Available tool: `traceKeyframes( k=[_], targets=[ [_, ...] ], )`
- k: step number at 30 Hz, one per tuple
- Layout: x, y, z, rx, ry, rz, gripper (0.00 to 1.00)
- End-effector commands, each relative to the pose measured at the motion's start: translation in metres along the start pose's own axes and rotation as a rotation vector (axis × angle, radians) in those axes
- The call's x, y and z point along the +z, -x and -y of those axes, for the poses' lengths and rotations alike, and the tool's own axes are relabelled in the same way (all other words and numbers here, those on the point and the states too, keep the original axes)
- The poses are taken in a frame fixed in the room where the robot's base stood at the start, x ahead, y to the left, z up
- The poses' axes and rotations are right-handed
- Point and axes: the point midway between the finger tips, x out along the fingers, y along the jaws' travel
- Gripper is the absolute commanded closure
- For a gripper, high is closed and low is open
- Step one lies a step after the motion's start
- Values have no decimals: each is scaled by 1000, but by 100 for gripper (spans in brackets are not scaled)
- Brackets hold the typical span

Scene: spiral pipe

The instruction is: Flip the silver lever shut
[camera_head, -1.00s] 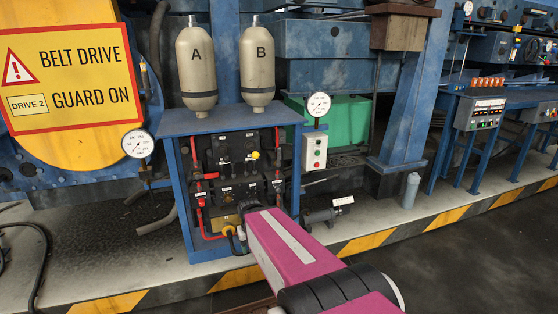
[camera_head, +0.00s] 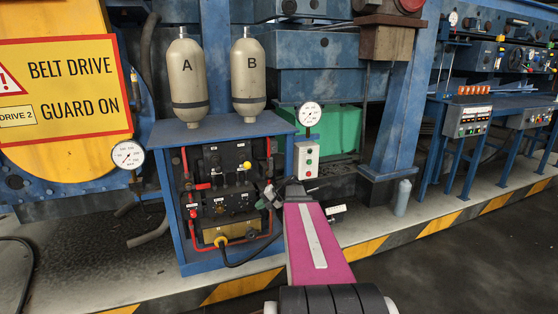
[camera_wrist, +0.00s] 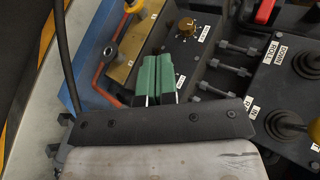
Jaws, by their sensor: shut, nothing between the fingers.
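My gripper (camera_head: 266,198) is at the right front of the blue-framed valve cabinet (camera_head: 226,264), in front of its lower right part. In the wrist view its two green fingers (camera_wrist: 157,68) are side by side, shut and empty. Beyond their tips are a dark panel with a brass knob (camera_wrist: 186,27) and a brass block (camera_wrist: 124,62) with a round port. I cannot clearly pick out a silver lever in either view; it may be small or hidden by my gripper.
Two joysticks (camera_wrist: 285,120) and metal fittings (camera_wrist: 236,70) are right of my fingers in the wrist view. A black hose (camera_wrist: 62,60) runs at left. Tanks A (camera_head: 187,82) and B (camera_head: 248,82) stand on the cabinet. A gauge post (camera_head: 309,116) is beside it.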

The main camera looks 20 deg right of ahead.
Motion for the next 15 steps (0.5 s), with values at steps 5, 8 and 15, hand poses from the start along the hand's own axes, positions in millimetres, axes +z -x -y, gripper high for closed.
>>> traceKeyframes(
  k=[5, 8, 15],
  targets=[
    [-64, 55, 10, -209, -56, -90, 100],
    [-95, 90, 13, -325, -79, -142, 100],
    [-147, 170, 17, -549, -103, -246, 100]
  ],
)
